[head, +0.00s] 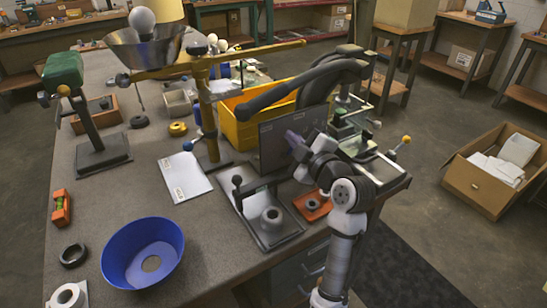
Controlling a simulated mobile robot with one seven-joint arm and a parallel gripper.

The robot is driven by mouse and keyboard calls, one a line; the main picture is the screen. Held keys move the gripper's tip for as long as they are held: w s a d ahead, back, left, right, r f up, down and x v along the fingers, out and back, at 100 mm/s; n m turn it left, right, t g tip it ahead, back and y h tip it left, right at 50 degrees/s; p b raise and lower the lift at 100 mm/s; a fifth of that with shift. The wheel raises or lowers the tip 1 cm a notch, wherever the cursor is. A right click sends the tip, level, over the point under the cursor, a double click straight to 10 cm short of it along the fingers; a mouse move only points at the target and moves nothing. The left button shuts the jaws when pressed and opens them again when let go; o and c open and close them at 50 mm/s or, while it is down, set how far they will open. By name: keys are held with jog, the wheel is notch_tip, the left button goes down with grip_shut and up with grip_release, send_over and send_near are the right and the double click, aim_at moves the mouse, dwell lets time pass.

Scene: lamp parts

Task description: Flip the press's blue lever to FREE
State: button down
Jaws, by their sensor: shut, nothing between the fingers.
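A blue-tipped lever (188,145) sticks out to the left, low on the column of the tall brass-coloured press (205,105). The press has a long bar across its top. Any FREE marking is too small to read. My gripper (293,137) is at the right, in front of a grey upright panel. It is shut and empty, well to the right of the blue lever and apart from it.
A yellow bin (238,128) stands behind the panel (277,148). A grey fixture (268,222) and a blue bowl (142,252) are at the front. A white sheet (184,176) lies by the press foot. A green-headed stand (98,150) is at left.

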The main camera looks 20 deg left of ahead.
jog(key=shift+w+d+f+m, duration=0.1)
jog(key=shift+w+d+m, duration=0.45)
jog(key=shift+m, duration=0.55)
jog(key=shift+w, duration=0.1)
jog(key=shift+a, duration=0.1)
